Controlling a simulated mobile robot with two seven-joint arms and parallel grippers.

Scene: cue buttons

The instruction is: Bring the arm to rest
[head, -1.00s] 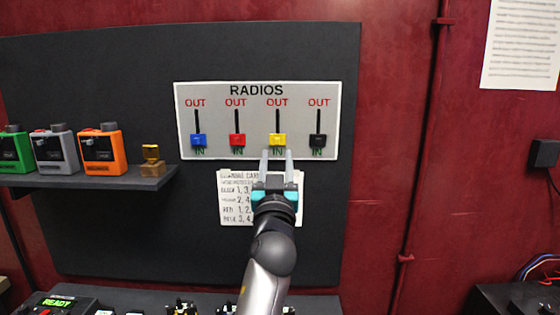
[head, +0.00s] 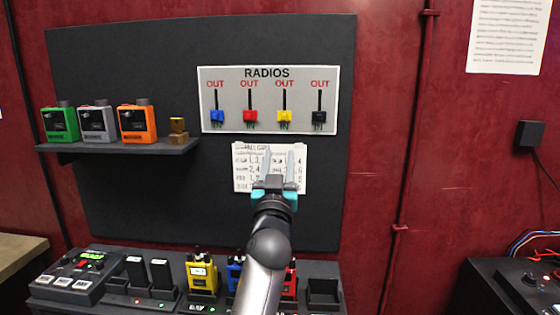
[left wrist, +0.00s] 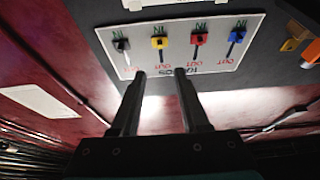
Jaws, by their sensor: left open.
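My left gripper (head: 281,165) is open and empty, pointing up in front of a white card of handwritten numbers (head: 241,184) on the dark wall board. Its fingers cover part of the card. Above it is the RADIOS panel (head: 330,79) with blue, red, yellow and black sliders, all low at their IN ends. In the left wrist view the panel shows upside down (left wrist: 180,63), apart from the open left gripper (left wrist: 160,74). My right gripper is not in view.
A shelf (head: 110,148) on the left holds green, grey and orange devices and a small brass-coloured block (head: 178,130). Below, a console (head: 70,277) and a dock with yellow, blue and red radios (head: 201,275) stand at the board's foot. A black box (head: 510,290) stands at lower right.

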